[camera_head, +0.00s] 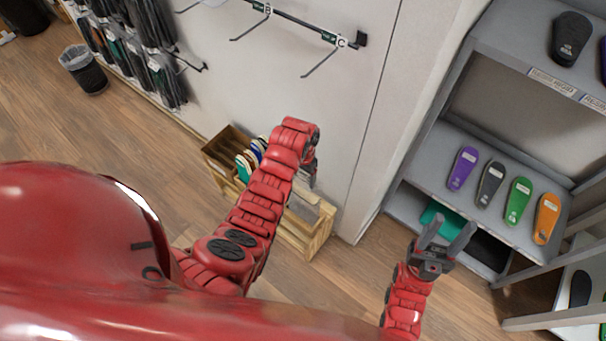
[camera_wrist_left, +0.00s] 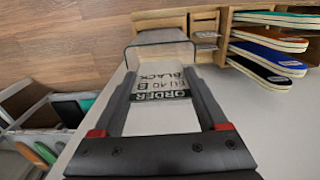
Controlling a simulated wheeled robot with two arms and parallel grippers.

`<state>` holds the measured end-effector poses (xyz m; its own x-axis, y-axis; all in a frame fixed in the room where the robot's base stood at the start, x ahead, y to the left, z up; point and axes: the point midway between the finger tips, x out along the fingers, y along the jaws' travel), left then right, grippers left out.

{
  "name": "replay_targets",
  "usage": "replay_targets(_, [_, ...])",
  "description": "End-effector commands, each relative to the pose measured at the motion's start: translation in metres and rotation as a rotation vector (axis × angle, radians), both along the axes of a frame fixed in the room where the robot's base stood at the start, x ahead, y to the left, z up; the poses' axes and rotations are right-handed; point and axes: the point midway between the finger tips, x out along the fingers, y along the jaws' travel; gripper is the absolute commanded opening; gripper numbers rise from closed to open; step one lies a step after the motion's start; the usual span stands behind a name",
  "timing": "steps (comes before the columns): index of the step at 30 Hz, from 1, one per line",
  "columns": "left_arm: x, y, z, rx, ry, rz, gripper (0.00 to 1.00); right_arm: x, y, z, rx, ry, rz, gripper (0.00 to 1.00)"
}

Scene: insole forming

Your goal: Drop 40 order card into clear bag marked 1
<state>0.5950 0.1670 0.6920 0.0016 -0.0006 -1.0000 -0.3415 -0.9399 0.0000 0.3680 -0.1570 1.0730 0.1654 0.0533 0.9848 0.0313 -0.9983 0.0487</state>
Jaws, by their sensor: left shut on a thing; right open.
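My left gripper (camera_head: 311,172) is at the wooden crate in the head view, partly hidden by its own wrist. In the left wrist view its fingers (camera_wrist_left: 163,78) are shut on the order card (camera_wrist_left: 160,92), white with green and dark bands. The card's print appears upside down and shows "ORDER", "BLACK" and a 40. Just beyond the fingertips is a see-through, grey-edged shape (camera_wrist_left: 160,38), apparently a clear bag; no number is readable on it. I cannot tell whether the card is inside it. My right gripper (camera_head: 446,234) is open and empty before the shelf.
The wooden crate (camera_head: 318,236) stands against the wall and holds several coloured insoles (camera_wrist_left: 265,56). A grey shelf (camera_head: 420,172) with several insoles is at the right. Wall hooks (camera_head: 325,58) hang above the crate.

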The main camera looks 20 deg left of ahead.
Motion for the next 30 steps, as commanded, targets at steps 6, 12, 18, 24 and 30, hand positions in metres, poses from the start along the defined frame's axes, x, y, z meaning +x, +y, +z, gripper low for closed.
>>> replay_targets(6, [-0.001, 0.0, -0.019, 0.0, 0.003, -0.001, 0.25, 0.0, 0.0, -0.011, 0.0, 0.0, 0.0, 0.5])
replay_targets(12, [-0.001, 0.0, -0.036, 0.0, 0.004, 0.001, 0.25, 0.0, 0.0, -0.022, 0.0, 0.0, 0.0, 0.5])
replay_targets(18, [0.0, 0.0, -0.051, 0.0, 0.001, 0.001, 0.25, 0.0, 0.0, -0.032, 0.0, 0.0, 0.0, 0.5])
replay_targets(24, [0.0, 0.0, -0.06, 0.0, 0.001, 0.001, 0.25, 0.0, 0.0, -0.038, 0.0, 0.0, 0.0, 0.5])
replay_targets(30, [0.0, 0.0, -0.062, 0.0, 0.001, 0.0, 0.25, 0.0, 0.0, -0.039, 0.0, 0.0, 0.0, 0.5])
